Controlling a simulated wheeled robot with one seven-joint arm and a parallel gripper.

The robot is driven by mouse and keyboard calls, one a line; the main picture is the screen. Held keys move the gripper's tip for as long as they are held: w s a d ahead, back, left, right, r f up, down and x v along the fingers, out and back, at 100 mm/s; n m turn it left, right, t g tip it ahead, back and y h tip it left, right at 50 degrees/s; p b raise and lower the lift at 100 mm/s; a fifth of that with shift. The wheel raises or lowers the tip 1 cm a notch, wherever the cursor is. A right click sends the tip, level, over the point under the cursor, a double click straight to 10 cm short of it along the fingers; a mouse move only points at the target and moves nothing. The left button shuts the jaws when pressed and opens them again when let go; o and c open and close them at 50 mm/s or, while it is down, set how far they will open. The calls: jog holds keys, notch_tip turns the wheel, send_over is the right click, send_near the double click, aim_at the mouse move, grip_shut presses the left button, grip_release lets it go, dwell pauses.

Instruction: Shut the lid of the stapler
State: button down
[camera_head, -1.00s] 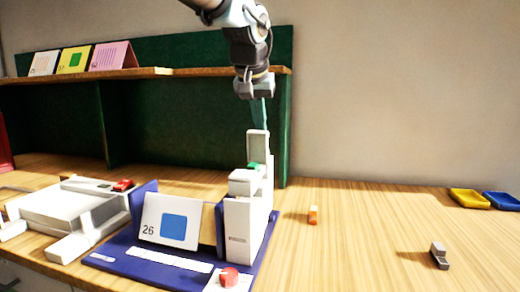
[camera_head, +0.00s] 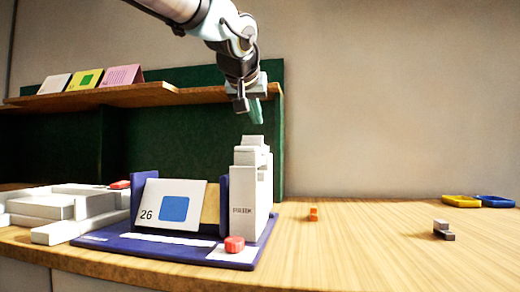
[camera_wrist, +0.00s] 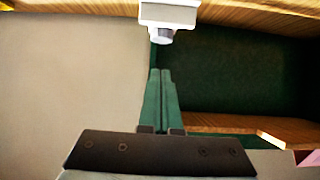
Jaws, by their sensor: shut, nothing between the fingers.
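The stapler seems to be the tall white device (camera_head: 251,195) at the right end of a blue base, with dark lettering on its front. Its top is a stack of white parts, and a narrow white piece (camera_head: 252,140) shows at the very top. I cannot tell whether this is the lid or how far it is tilted. My gripper (camera_head: 257,121) is above the device, pointing down, its green fingers together and empty, with a small gap below. In the wrist view, the shut fingers (camera_wrist: 160,72) point toward a white part with a grey knob (camera_wrist: 167,15).
A card marked 26 (camera_head: 172,208) and a red knob (camera_head: 234,244) are on the blue base (camera_head: 130,250). White equipment (camera_head: 60,208) is at left. A wooden shelf (camera_head: 150,96) holds cards. An orange piece (camera_head: 313,214), grey block (camera_head: 443,231) and trays (camera_head: 462,201) lie right.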

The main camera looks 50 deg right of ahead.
aim_at(250, 137)
jog(key=shift+s+a+f+t+h+b, duration=0.5)
jog(key=shift+a+f+h+b, duration=0.3)
jog(key=shift+b, duration=3.45)
jog(key=shift+s+a+f+t+h+b, duration=0.35)
jog(key=shift+a+f+t+h+b, duration=0.45)
jog(key=shift+b, duration=3.4)
jog(key=h+b, duration=0.1)
jog(key=b, duration=0.3)
jog(key=s+a+f+t+h+b, duration=0.1)
jog(key=b, duration=0.4)
jog(key=shift+h, duration=0.3)
jog(key=b, duration=0.2)
jog(key=f+b, duration=0.1)
jog(key=b, duration=0.1)
jog(key=shift+s+a, duration=0.25)
jog(key=shift+a, duration=0.15)
jog(key=shift+a+f+b, duration=0.1)
jog(key=shift+f+b, duration=0.05)
jog(key=shift+b, duration=0.4)
